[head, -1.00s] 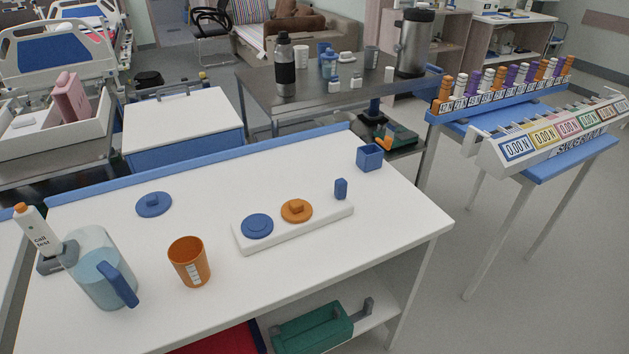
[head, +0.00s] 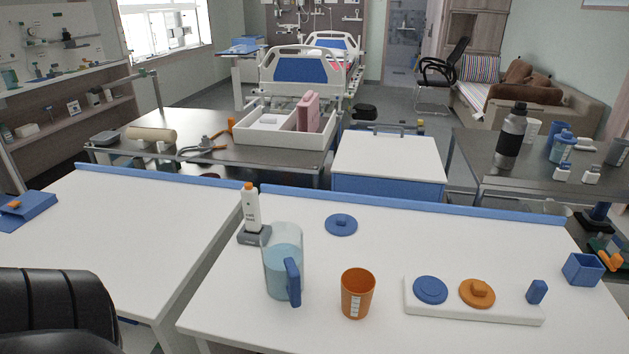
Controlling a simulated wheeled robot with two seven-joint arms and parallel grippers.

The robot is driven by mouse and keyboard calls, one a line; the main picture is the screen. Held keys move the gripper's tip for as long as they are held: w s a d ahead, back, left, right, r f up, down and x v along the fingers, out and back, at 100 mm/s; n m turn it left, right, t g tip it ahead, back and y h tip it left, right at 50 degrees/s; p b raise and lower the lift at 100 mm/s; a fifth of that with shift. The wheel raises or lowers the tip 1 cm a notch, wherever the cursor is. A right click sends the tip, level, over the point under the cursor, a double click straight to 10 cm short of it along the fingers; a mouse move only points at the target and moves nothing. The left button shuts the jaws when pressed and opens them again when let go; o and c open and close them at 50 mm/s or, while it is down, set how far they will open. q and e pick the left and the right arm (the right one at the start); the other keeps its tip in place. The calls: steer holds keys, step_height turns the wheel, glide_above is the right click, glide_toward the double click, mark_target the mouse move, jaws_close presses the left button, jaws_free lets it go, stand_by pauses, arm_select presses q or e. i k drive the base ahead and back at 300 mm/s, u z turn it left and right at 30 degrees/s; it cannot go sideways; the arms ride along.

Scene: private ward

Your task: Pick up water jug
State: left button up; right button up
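The water jug (head: 279,262) is a clear, bluish pitcher with a blue handle on its right side. It stands upright on the white table (head: 230,318), near the table's left end. A blue round lid (head: 341,225) with a knob lies apart from it, behind and to the right. An orange cup (head: 357,293) with a white scale stands to the right of the jug. Neither of my grippers shows in the head view.
A white bottle on a grey stand (head: 251,212) is close behind the jug's left side. A white board (head: 470,302) with blue and orange discs lies to the right. A blue open box (head: 582,269) is at the far right. A second white table (head: 130,235) is at left.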

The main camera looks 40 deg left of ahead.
mark_target(282, 246)
steer(key=u, duration=1.55)
